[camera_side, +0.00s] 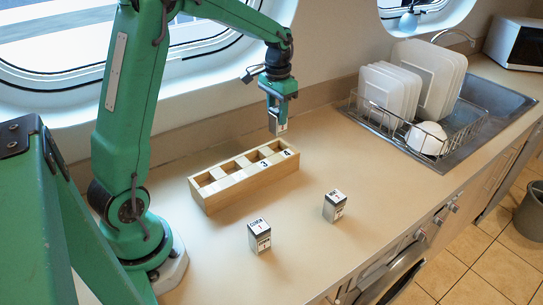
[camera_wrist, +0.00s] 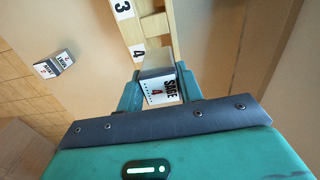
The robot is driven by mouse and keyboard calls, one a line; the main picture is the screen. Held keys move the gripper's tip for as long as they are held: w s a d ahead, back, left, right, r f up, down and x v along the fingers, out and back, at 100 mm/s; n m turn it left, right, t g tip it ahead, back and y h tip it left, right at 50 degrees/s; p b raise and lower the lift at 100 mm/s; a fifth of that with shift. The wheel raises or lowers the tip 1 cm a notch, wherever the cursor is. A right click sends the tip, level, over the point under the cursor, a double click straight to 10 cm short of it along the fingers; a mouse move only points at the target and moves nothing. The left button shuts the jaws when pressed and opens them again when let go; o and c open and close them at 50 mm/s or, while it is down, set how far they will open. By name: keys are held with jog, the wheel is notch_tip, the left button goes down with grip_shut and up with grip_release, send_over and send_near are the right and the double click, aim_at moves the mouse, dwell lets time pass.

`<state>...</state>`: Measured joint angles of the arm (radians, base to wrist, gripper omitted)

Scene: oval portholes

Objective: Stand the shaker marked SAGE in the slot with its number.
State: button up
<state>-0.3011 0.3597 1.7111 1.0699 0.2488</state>
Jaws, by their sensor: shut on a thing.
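My gripper (camera_side: 279,112) is shut on the SAGE shaker (camera_wrist: 162,90), which reads SAGE and 4 in the wrist view. The shaker (camera_side: 279,127) hangs below the jaws in the side view, above the counter near the rack's right end. The wooden slot rack (camera_side: 215,205) stands on the counter with a row of slots. The number 4 label (camera_side: 287,153) is at its right end, with the number 3 label (camera_side: 265,164) beside it. In the wrist view the 4 label (camera_wrist: 138,52) lies just beyond the shaker. The slots I can see look empty.
Two other shakers stand on the counter in front of the rack: one marked 1 (camera_side: 259,236) and one further right (camera_side: 334,206). A dish rack (camera_side: 385,120) with white dishes sits by the sink at right. Counter between is clear.

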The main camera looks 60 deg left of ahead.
aim_at(277, 134)
jog(key=shift+f, duration=0.15)
jog(key=shift+f, duration=1.75)
jog(key=shift+f, duration=2)
dwell(2.4)
jog(key=o, duration=1.1)
jog(key=shift+o, duration=0.4)
jog(key=o, duration=0.3)
jog(key=shift+r, duration=0.15)
